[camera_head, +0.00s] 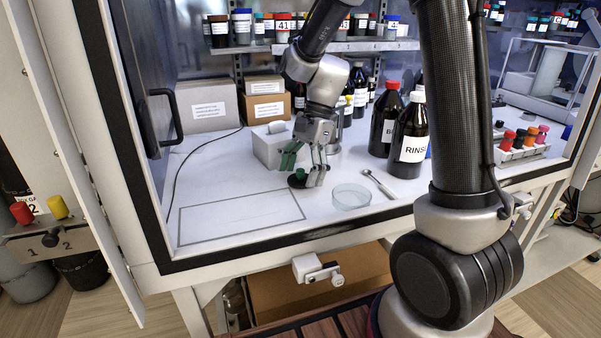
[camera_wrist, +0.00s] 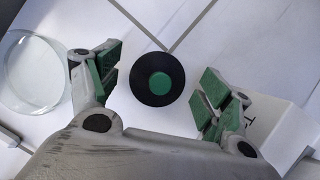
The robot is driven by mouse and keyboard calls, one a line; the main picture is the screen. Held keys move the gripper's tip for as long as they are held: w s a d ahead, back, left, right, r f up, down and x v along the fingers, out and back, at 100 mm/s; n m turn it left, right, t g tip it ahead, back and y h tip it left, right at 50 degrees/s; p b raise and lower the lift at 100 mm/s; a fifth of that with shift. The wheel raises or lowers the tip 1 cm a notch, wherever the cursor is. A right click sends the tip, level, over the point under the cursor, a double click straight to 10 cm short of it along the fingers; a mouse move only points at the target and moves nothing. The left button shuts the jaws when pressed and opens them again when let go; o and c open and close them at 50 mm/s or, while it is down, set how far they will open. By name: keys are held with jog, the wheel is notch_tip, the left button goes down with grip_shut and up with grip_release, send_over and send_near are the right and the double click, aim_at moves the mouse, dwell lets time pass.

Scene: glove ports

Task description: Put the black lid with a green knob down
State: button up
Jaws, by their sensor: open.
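The black lid with a green knob (camera_head: 299,176) lies on the white work surface, by the right edge of a grey outlined rectangle. In the wrist view the round black lid (camera_wrist: 145,91) shows whole, with its green knob (camera_wrist: 160,83) facing up. My gripper (camera_head: 305,172) is above the lid in the head view. In the wrist view my gripper (camera_wrist: 158,85) is open, its green-padded fingers apart on either side of the lid with gaps to it. The fingers hide part of the lid in the head view.
A clear glass dish (camera_head: 351,196) and a metal spatula (camera_head: 378,184) lie to the right. A grey box (camera_head: 268,148) stands just behind. Dark bottles, one labelled RINSE (camera_head: 410,137), stand at back right. The outlined rectangle (camera_head: 235,217) is empty.

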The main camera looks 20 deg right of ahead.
jog(key=v, duration=1.1)
jog(key=s+d+r+n+t+h, duration=0.1)
jog(key=s+d+n, duration=0.4)
jog(key=s, duration=0.5)
jog(key=s+d+r+n+t+h, duration=0.2)
jog(key=s+d+n+t, duration=0.3)
jog(key=s, duration=0.6)
jog(key=d+n+h, duration=0.1)
jog(key=n, duration=0.1)
jog(key=shift+r+n, duration=0.2)
jog(key=shift+n, duration=0.2)
